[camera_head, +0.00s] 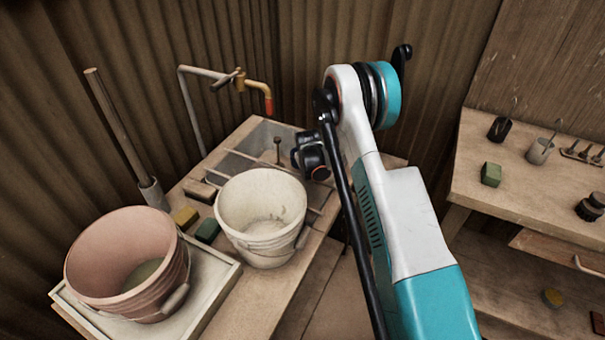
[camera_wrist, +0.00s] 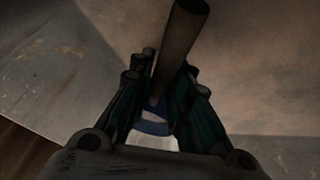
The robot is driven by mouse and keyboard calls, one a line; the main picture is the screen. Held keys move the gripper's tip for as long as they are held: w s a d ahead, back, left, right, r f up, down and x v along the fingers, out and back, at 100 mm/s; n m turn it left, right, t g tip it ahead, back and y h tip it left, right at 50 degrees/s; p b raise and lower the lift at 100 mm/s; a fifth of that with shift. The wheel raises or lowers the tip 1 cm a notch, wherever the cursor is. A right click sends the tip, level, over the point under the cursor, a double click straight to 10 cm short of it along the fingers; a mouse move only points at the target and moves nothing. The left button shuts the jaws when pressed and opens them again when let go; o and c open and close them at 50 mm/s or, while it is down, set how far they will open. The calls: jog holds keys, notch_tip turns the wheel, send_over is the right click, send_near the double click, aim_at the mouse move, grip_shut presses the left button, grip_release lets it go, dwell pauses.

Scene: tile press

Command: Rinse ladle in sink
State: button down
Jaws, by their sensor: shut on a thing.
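My gripper (camera_wrist: 163,72) is shut on a dark rod-like handle (camera_wrist: 180,45) in the wrist view, which I take to be the ladle's. The handle passes between the fingers and slants up to the right. The ladle's bowl cannot be made out.
A pink bucket (camera_head: 125,262) sits in a pale tray (camera_head: 212,292) at left. Blocks (camera_head: 206,231) and an upright pole (camera_head: 115,125) are nearby. A shelf bench (camera_head: 525,190) with small items stands at right.

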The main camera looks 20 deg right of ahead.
notch_tip(320, 180, up, 16)
jog(key=p, duration=0.6)
jog(key=shift+r+p, duration=0.2)
jog(key=shift+p, duration=0.15)
dwell(1.5)
jog(key=shift+r, duration=0.1)
dwell(2.0)
jog(key=shift+r+p, duration=0.8)
jog(key=shift+r, duration=1.1)
jog(key=s+a+r, duration=0.3)
jog(key=s, duration=0.4)
jog(key=s+a+r+m, duration=0.1)
jog(key=s+a+r, duration=0.3)
jog(key=s, duration=0.3)
jog(key=s+a+r, duration=0.3)
jog(key=s+r, duration=0.1)
jog(key=s, duration=0.3)
jog(key=shift+s+a+m+h, duration=0.15)
jog(key=shift+s+m+h, duration=0.15)
jog(key=shift+h, duration=0.1)
